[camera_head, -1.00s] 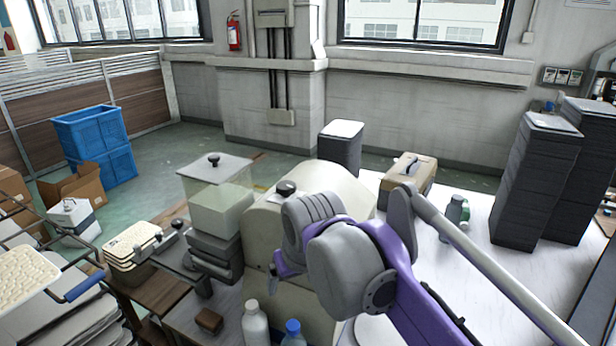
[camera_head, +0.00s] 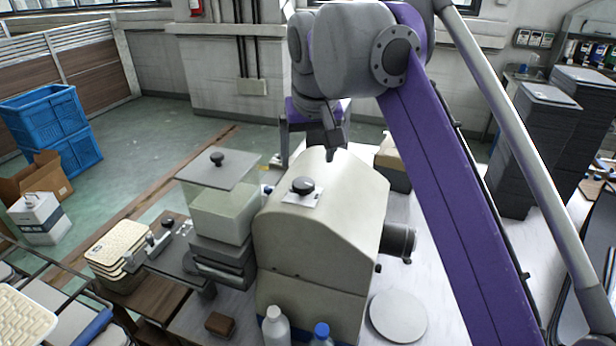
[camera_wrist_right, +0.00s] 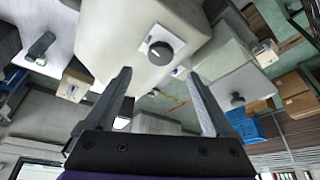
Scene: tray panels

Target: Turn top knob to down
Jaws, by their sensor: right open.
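The top knob (camera_head: 302,186) is a black round knob on a small white plate on top of the beige machine (camera_head: 310,240). In the wrist view the knob (camera_wrist_right: 161,52) shows just beyond the fingertips, with a pale line across its face. My right gripper (camera_head: 308,155) is open and empty, behind and above the knob with its fingers pointing down. In the wrist view the gripper (camera_wrist_right: 158,74) has its fingers spread wide, with the knob between their lines and apart from them. My left gripper is not in view.
A clear box with a similar black knob (camera_head: 216,158) on its lid stands left of the machine. Two bottles (camera_head: 275,325) stand in front. A tan case (camera_head: 393,165) is behind, partly hidden by my arm. Dark stacks (camera_head: 530,150) stand at right.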

